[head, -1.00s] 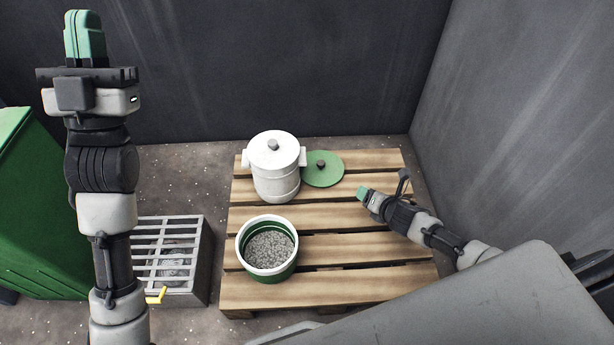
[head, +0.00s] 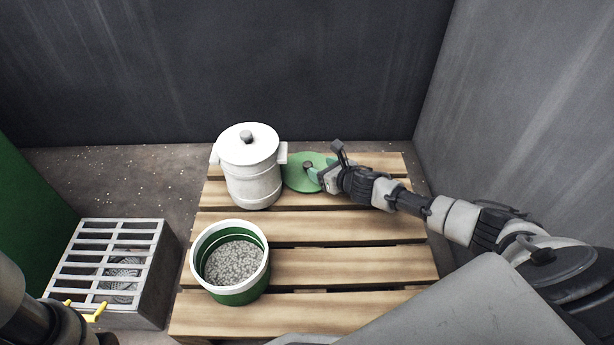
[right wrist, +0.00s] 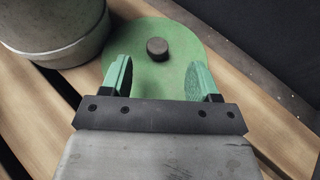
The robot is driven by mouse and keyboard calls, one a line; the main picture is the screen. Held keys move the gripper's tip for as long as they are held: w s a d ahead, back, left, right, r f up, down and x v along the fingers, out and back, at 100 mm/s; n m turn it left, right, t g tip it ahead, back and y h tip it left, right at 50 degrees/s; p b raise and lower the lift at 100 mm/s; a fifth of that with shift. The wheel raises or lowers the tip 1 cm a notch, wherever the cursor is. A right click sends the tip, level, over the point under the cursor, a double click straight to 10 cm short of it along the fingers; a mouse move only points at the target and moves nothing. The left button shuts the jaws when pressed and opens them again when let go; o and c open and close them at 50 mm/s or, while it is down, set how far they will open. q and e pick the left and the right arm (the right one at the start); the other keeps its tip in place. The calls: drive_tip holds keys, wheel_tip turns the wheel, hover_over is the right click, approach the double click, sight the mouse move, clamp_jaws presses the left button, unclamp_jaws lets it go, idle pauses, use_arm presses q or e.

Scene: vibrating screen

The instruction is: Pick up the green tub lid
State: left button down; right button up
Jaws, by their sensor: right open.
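The green tub lid (head: 300,181) lies flat on the pallet, right of the white lidded tub, with a dark round knob (head: 308,165) at its middle. In the right wrist view the lid (right wrist: 150,85) and its knob (right wrist: 157,48) show ahead of my right gripper. My right gripper (head: 318,172) is open and over the lid's right part, its green fingers (right wrist: 158,75) apart with nothing between them. The knob stands beyond the fingertips, roughly centred between them.
The white lidded tub (head: 252,175) stands close left of the lid. A green tub of grey gravel (head: 246,293) stands at the front of the wooden pallet (head: 345,265). A grated metal box (head: 150,300) is at left. Dark walls stand behind and right.

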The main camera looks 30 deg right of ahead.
sight(311, 166)
drive_tip(key=b+x, duration=0.2)
drive_tip(key=f+b+x, duration=0.1)
drive_tip(key=b+x, duration=0.1)
drive_tip(key=x, duration=0.1)
drive_tip(key=shift+s+a, duration=0.1)
drive_tip(key=shift+s, duration=0.15)
drive_tip(key=shift+w+a+b, duration=0.1)
drive_tip(key=shift+w+b, duration=0.3)
drive_tip(key=shift+b, duration=0.05)
drive_tip(key=shift+r, duration=0.1)
drive_tip(key=shift+c, duration=0.4)
drive_tip(key=c, duration=0.9)
